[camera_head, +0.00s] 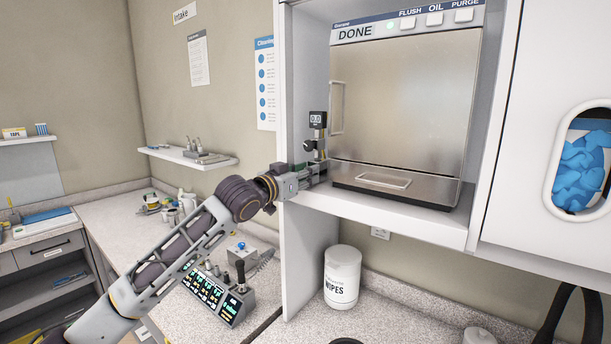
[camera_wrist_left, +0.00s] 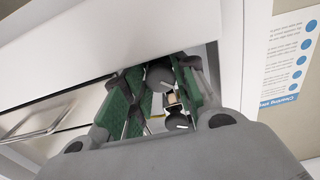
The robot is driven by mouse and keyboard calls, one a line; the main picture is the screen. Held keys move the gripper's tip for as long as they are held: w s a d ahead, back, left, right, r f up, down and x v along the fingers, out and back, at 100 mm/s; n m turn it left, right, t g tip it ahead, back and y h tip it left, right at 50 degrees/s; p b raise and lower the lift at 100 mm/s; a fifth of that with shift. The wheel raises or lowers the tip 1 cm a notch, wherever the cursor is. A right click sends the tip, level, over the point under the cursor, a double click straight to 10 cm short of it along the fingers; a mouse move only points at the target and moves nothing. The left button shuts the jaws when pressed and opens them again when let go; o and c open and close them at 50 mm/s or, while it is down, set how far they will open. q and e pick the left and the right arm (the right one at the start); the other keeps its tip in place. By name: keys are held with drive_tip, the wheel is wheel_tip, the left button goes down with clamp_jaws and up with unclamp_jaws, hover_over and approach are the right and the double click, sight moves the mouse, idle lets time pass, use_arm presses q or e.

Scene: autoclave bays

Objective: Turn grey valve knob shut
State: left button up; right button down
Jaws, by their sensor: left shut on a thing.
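The autoclave (camera_head: 400,110) stands in the bay with its door shut and its display reading DONE. A small pipe assembly with a gauge (camera_head: 317,120) stands at its left side. My left gripper (camera_head: 318,170) reaches in from the left, low beside this assembly. In the left wrist view, the green-padded fingers (camera_wrist_left: 158,76) are shut on a dark grey round knob (camera_wrist_left: 160,75). A second dark knob (camera_wrist_left: 178,122) with a light mark sits close by; in the head view a black knob (camera_head: 308,146) shows just above the gripper. The held knob is hidden in the head view.
The bay's left wall (camera_head: 303,260) and shelf edge (camera_head: 380,213) lie close to my left wrist. A wipes tub (camera_head: 342,280) stands on the counter below. A control box (camera_head: 218,295) sits under my left arm. A wall shelf (camera_head: 188,156) is behind it.

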use_arm(q)
drive_tip(key=shift+m, duration=0.6)
drive_tip(key=o, duration=1)
drive_tip(key=shift+o, duration=0.2)
drive_tip(key=shift+s+a, duration=0.1)
drive_tip(key=v, duration=1.1)
drive_tip(key=shift+s+a, duration=0.2)
drive_tip(key=shift+s, duration=0.1)
drive_tip(key=shift+c, duration=0.2)
